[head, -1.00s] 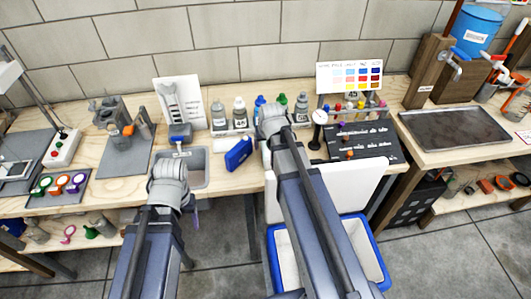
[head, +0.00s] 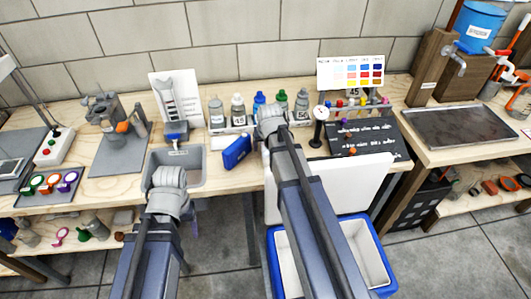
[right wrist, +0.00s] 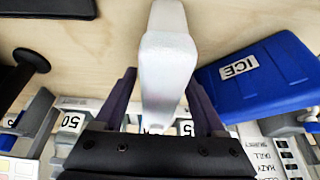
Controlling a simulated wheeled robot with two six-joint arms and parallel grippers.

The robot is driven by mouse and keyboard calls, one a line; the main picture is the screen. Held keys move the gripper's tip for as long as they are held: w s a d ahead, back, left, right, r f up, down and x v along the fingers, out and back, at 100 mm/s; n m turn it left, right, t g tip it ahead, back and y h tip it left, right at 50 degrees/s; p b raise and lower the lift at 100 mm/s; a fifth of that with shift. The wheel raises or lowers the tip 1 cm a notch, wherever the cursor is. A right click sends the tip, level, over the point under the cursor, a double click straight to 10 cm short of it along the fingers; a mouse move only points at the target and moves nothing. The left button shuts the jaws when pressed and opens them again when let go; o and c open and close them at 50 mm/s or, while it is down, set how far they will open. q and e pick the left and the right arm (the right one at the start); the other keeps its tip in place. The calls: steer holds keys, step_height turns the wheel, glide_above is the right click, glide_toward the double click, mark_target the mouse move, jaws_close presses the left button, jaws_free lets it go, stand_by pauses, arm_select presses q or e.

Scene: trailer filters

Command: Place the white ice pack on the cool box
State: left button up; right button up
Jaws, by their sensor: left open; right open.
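A white block (right wrist: 165,75), likely the white ice pack, stands between the spread fingers of my right gripper (right wrist: 161,88) in the right wrist view. I cannot tell whether the fingers touch it. In the head view my right arm hides this block and the right gripper. The cool box (head: 276,262) is blue with a white inside and sits low in front of the bench. Its white lid (head: 365,183) stands open against the bench, and my right arm covers part of both. My left gripper (head: 192,226) is open and empty before the bench edge, partly hidden by its own wrist.
A blue ice pack (head: 237,151), labelled ICE, stands just left of my right gripper, close to it. Several bottles (head: 238,108) line up behind. A grey sink tray (head: 188,160) lies left of the blue pack. A black board (head: 372,138) lies to the right.

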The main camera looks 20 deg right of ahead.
steer(key=shift+b+x, duration=0.35)
steer(key=shift+x, duration=0.5)
steer(key=shift+f, duration=0.25)
jaws_close()
stand_by(0.5)
